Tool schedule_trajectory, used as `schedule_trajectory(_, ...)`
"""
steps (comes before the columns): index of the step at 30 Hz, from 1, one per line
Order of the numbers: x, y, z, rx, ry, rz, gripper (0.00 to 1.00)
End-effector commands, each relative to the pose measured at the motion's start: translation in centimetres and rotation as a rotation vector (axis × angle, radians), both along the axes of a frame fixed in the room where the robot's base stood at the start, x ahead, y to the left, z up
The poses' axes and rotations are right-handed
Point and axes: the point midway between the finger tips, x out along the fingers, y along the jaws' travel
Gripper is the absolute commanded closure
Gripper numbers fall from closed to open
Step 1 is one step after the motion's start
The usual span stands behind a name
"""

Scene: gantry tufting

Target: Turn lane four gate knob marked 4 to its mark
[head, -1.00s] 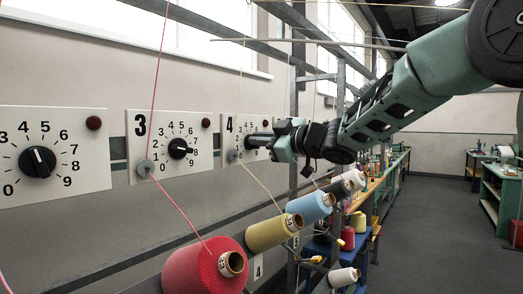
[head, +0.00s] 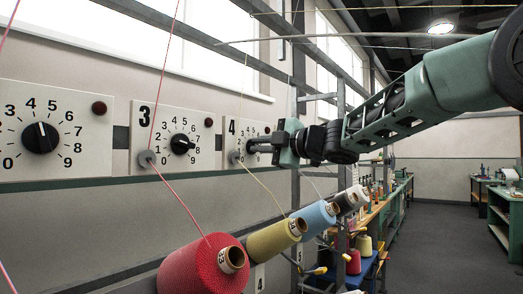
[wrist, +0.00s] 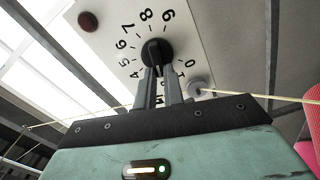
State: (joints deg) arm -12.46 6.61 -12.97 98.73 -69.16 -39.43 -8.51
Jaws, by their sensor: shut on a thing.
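The lane four panel (head: 232,135) is white and marked 4, and my gripper reaches it from the right. In the wrist view the panel (wrist: 195,28) shows a dial of digits around the black knob (wrist: 156,50). My gripper (wrist: 158,72) has both fingers closed on the knob. I cannot make out a separate target mark.
Panel 3 (head: 145,165) and another panel (head: 80,170) stand to the left with their own knobs. A grey thread eyelet (head: 234,157) sits at panel 4's lower left. Red (head: 195,272), yellow (head: 268,241) and blue (head: 311,216) cones stand below, with threads rising past the panels.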

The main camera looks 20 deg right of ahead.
Motion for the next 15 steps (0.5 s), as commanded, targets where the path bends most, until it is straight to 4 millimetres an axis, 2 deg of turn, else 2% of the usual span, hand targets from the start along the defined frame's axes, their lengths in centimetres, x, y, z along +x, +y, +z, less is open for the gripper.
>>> schedule_trajectory(14, 0.0, 0.0, -0.09, -0.014, -0.008, 0.0, 1.0)
schedule_trajectory(15, 0.01, -0.01, -0.1, -0.013, -0.007, 0.0, 0.87)
